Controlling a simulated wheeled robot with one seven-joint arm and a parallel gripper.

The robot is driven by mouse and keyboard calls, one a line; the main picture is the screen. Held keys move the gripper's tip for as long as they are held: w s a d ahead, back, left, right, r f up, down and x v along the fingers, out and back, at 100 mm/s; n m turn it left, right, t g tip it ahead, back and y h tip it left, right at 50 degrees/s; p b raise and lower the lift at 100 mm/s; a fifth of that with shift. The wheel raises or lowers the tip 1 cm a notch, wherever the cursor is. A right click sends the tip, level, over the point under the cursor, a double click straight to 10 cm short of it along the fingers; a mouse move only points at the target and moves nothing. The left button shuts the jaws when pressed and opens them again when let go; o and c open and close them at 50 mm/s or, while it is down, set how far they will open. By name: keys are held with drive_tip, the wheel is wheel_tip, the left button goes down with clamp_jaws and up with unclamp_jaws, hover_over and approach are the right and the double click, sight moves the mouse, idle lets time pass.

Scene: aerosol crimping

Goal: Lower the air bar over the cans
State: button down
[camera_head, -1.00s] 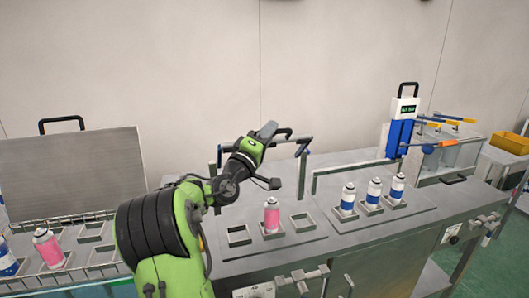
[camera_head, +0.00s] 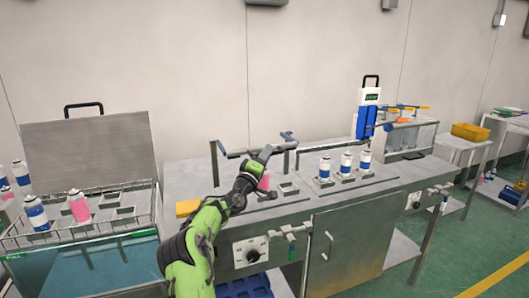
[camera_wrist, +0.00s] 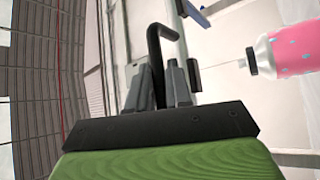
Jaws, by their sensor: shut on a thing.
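The air bar (camera_head: 240,154) is a grey bar with blue ends across two upright posts, above the left row of can seats. A pink can (camera_head: 264,183) stands in that row below it, partly hidden by my arm. The can shows tilted at the right of the wrist view (camera_wrist: 293,50). My gripper (camera_head: 268,150) is up at the bar. In the wrist view its grey fingers (camera_wrist: 167,75) are shut on a black bent handle (camera_wrist: 157,45), which appears to belong to the bar. The exact contact is partly hidden.
Several blue-and-white cans (camera_head: 346,163) stand in the right row of seats, before a blue-and-white device (camera_head: 368,115). A wire-basket bath (camera_head: 90,225) with cans and a raised lid (camera_head: 90,150) is at the left. Valve handles (camera_head: 288,229) stick out of the bench front.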

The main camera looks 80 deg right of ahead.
drive_tip(key=shift+f, duration=0.7)
drive_tip(key=shift+f, duration=0.1)
drive_tip(key=c, duration=1.1)
unclamp_jaws()
drive_tip(key=shift+d, duration=0.1)
drive_tip(key=shift+c, duration=0.2)
drive_tip(key=shift+w, duration=0.1)
drive_tip(key=v, duration=1.5)
drive_tip(key=shift+a+b, duration=0.4)
drive_tip(key=shift+b, duration=0.05)
drive_tip(key=shift+w, duration=0.15)
